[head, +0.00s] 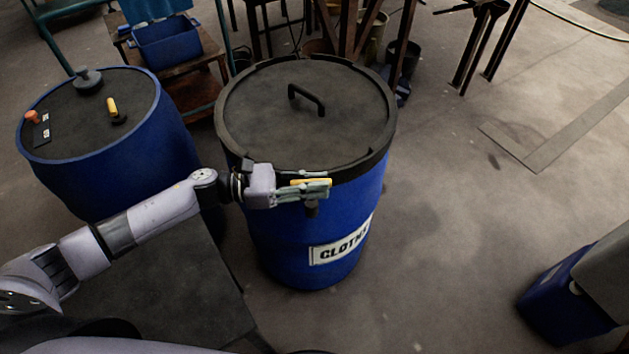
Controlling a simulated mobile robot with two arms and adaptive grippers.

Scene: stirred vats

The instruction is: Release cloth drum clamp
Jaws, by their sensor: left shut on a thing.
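The cloth drum (352,222) is a blue barrel with a white label reading "CLOTH", its end cut off by the curve. Its dark lid (255,115) has a black bar handle (306,98) and is ringed by a dark clamp band (391,135). My left gripper (322,190) is at the front of the drum's rim, shut on the yellow clamp lever (311,182), of which only a small part shows between the fingers. My right gripper is not in view.
Another blue drum (165,135) with a yellow lever and an orange knob on top stands at left. A wooden stand with a blue bin (166,45) is behind. A blue box (562,300) is at lower right. The floor right of the drum is clear.

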